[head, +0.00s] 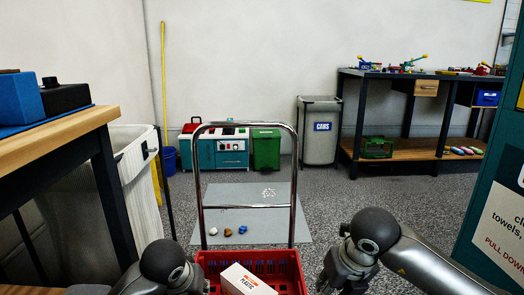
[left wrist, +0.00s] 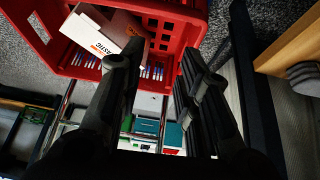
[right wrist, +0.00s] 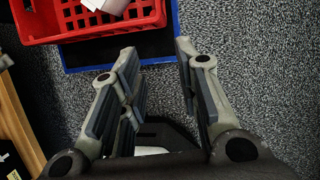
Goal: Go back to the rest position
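My left gripper (head: 202,284) is low in the head view, at the left side of a red crate. In the left wrist view its fingers (left wrist: 163,55) are spread, with nothing between them, near the crate wall. My right gripper (head: 330,278) is to the right of the crate in the head view. In the right wrist view its fingers (right wrist: 157,52) are spread and empty over the grey floor, just off the crate and cart edge. Both arms are low, one on each side of the crate; my lower arm links are partly cut off by the frame.
The red crate (head: 292,262), holding a white box marked PLASTIC (head: 248,280), sits on a cart with a chrome handle (head: 293,180). A wooden table (head: 60,137) stands at left, a teal cabinet (head: 490,210) at right. Small objects (head: 228,232) lie on a grey mat ahead.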

